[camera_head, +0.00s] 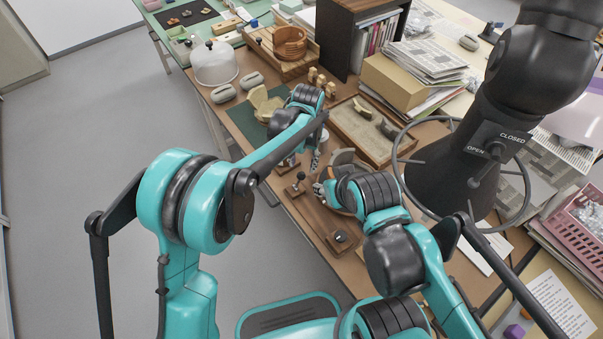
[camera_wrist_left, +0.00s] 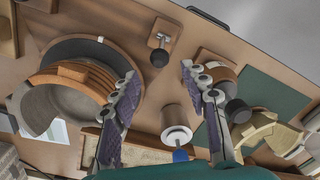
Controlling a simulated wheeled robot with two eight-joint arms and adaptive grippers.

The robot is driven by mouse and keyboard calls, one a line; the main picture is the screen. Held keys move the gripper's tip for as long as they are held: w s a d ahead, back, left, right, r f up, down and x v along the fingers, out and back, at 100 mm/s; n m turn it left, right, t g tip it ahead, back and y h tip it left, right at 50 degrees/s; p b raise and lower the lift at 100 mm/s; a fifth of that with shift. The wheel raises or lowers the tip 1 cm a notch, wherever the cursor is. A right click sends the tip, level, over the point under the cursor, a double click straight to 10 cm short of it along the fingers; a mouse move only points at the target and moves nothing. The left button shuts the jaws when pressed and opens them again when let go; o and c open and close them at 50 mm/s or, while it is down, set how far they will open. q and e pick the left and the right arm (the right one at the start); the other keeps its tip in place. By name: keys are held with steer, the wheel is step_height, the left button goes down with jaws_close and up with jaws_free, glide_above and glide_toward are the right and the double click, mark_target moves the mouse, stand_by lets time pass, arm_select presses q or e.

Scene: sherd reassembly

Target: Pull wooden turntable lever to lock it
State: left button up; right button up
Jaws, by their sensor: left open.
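The lever (camera_head: 299,180) is a small upright post with a black knob on a wooden plate near the table's front edge. In the left wrist view the lever (camera_wrist_left: 160,54) stands above the gap between my fingers, apart from them. The round turntable (camera_wrist_left: 98,44) is left of it, with a brown and grey vessel (camera_wrist_left: 75,88) on it. My left gripper (camera_head: 303,162) is open and empty above the table, beside the lever; its fingers (camera_wrist_left: 162,92) are spread wide in the wrist view. My right gripper (camera_head: 325,188) is by the turntable; its jaws are too small to read.
A second black knob (camera_wrist_left: 238,110) is near the right finger. A green mat (camera_wrist_left: 266,92) with sherds is beyond it.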

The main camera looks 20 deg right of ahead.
mark_target(302, 173)
arm_select(q)
step_height(302, 173, down, 8)
steer(key=shift+w+a+r+b, duration=0.15)
steer(key=shift+r+b, duration=0.1)
steer(key=shift+b, duration=1)
steer(key=shift+c, duration=0.2)
jaws_close()
